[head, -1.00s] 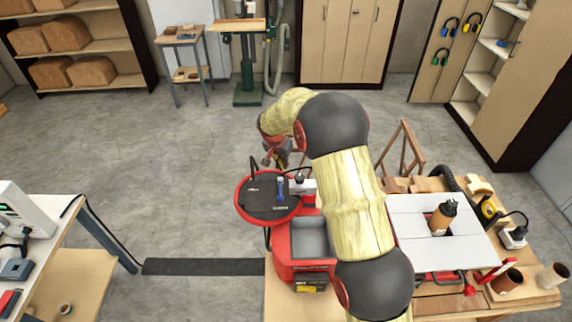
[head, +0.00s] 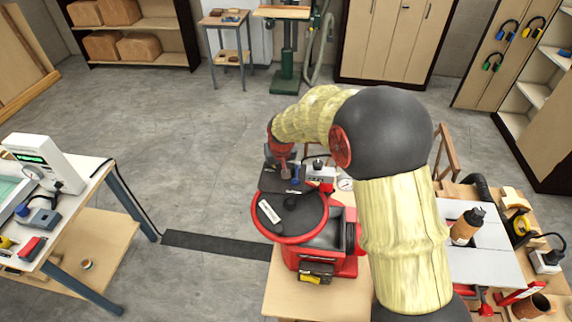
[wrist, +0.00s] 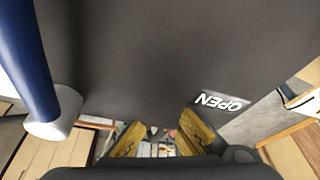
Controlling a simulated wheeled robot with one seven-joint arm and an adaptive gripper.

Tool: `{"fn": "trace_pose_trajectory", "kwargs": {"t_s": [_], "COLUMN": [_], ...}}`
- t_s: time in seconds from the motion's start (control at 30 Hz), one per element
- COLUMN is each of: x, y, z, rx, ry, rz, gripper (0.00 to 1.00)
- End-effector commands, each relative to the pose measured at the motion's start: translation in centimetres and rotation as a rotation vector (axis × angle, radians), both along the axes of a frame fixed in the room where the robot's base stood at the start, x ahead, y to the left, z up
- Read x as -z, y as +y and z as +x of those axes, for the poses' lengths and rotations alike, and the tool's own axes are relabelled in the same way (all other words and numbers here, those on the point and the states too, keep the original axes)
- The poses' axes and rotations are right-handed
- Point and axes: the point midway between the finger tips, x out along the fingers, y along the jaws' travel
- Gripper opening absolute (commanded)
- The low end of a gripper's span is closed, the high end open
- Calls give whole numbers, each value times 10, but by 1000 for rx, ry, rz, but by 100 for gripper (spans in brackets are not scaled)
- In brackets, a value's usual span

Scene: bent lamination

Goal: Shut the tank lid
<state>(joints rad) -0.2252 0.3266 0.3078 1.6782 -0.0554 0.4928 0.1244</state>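The tank lid (head: 312,212), a dark round disc with a red rim and a white label, sits over the left part of the red tank (head: 345,262) in the head view. It looks tilted and does not cover the tank's grey top on the right. My gripper (head: 284,170) is behind the lid, close to a dark plate and a small blue lever (head: 295,177). In the wrist view, my gripper's yellow-padded fingers (wrist: 163,140) are apart with nothing between them. A dark surface marked OPEN (wrist: 130,60) fills the view, with a blue, white-ended rod (wrist: 35,70). Contact is unclear.
The tank stands on a wooden bench (head: 285,285). A white-topped table surface (head: 490,260) with a brown bottle (head: 466,227) lies right of my arm. Another workbench (head: 95,235) stands at left, with open floor and a dark strip (head: 215,245) between.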

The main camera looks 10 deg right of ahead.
Motion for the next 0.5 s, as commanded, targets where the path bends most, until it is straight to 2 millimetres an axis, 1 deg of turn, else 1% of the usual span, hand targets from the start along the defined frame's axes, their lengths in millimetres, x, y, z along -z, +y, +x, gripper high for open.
{"fn": "trace_pose_trajectory", "kwargs": {"t_s": [0.03, 0.1, 0.33, 0.5], "x": [2, 1, 2, 2], "y": [4, 9, 17, 20], "z": [-8, -16, -46, -68], "rx": [-39, -95, -265, -259], "ry": [2, 1, 1, 1], "rz": [1, 1, 0, 0], "gripper": [0, 0, 0, 0]}}
